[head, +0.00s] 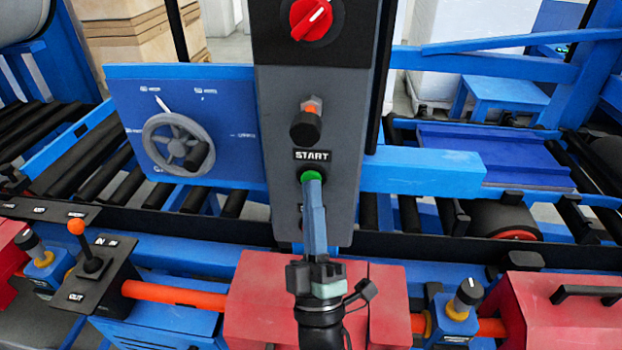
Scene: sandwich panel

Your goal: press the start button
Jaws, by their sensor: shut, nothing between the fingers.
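The green start button (309,175) is on the grey control panel (340,115), just under the START label (312,155). My gripper (313,185) is shut and empty. Its blue fingers point up and away from me, and their tips overlap the lower part of the button in the head view. I cannot tell whether the tips touch the button or whether it is pushed in. Another control below the button is mostly hidden behind my fingers.
Above START are a black knob (305,127) and a red rotary switch (311,18). A handwheel (178,144) on a blue plate is at the left. An orange-tipped lever (77,228) stands at lower left. Red boxes (385,290) lie below, beneath my arm.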

